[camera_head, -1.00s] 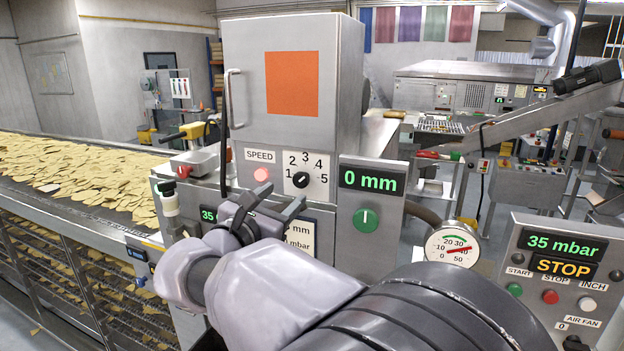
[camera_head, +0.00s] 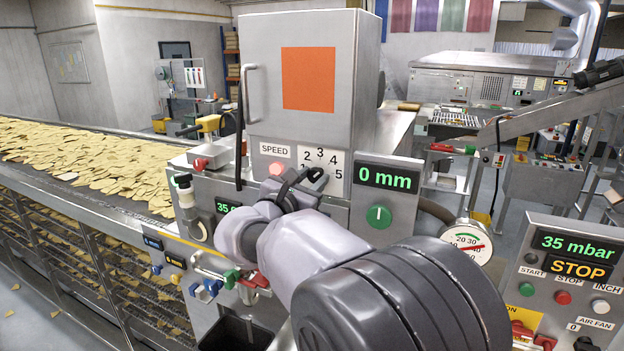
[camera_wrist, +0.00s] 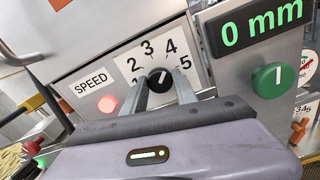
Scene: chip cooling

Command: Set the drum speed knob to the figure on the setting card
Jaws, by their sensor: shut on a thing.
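The black drum speed knob (camera_wrist: 160,80) sits on the white dial plate (camera_wrist: 134,64) numbered 1 to 5, beside the SPEED label. My gripper (camera_wrist: 163,90) is shut on the knob, with one finger on each side of it. In the wrist view its white mark seems to slant up and right, roughly toward the 4, but it is small. In the head view my gripper (camera_head: 302,180) covers most of the knob, and the dial plate (camera_head: 334,160) shows behind it. No setting card is readable now; my arm blocks the panel below the dial.
A pink-red lamp (camera_head: 277,168) is left of the dial. A green knob (camera_head: 379,217) under a "0 mm" display (camera_head: 388,178) is close on the right. An orange square (camera_head: 308,78) marks the cabinet above. A chip conveyor (camera_head: 120,222) runs at left.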

